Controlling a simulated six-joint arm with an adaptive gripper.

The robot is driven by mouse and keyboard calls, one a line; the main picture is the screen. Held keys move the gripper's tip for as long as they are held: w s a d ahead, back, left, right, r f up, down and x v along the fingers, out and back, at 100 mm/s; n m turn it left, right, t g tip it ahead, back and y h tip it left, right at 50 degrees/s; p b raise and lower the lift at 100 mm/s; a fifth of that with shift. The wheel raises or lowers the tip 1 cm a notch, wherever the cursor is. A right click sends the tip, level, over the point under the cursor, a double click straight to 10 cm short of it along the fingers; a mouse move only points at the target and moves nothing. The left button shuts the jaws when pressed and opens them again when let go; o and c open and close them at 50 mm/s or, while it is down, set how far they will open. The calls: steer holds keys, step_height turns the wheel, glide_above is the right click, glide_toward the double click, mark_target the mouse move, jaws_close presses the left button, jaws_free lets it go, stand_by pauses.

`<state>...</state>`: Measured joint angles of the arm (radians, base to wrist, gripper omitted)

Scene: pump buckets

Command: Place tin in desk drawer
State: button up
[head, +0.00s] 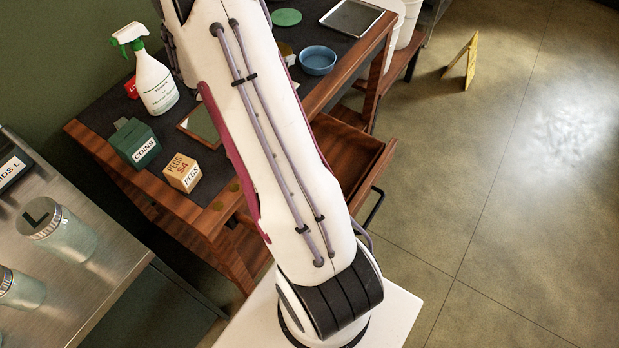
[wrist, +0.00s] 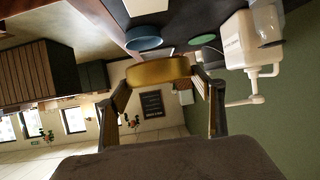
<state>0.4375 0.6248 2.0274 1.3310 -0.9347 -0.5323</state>
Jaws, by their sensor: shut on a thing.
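A round gold tin (wrist: 158,71) is held between the two fingers of my gripper (wrist: 162,84) in the wrist view. The fingers press on its opposite sides. In the head view my white arm hides the gripper and most of what it holds. The desk (head: 101,120) has a dark top and wooden sides. Its drawer (head: 368,160) is pulled out on the right, with a dark handle at its front. My arm covers part of the drawer, and the visible inside looks empty.
A metal counter (head: 95,270) with jars is at left. Floor right of the drawer is clear.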

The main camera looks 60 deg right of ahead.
steer(key=s+a+r+m+g, duration=0.1)
steer(key=s+a+m+g, duration=0.2)
steer(key=s, duration=0.9)
steer(key=s+a+r+m+g, duration=0.2)
steer(key=s+a+g, duration=0.1)
steer(key=s, duration=0.9)
glide_above(332, 172)
step_height(332, 172, down, 17)
steer(key=shift+r+y, duration=0.2)
steer(key=shift+y, duration=0.2)
steer(key=shift+s, duration=0.1)
steer(key=shift+f, duration=2.9)
steer(key=shift+f, duration=0.1)
steer(key=shift+f, duration=1.95)
steer(key=shift+f, duration=0.2)
steer(key=o, duration=1.2)
steer(key=shift+c, duration=0.2)
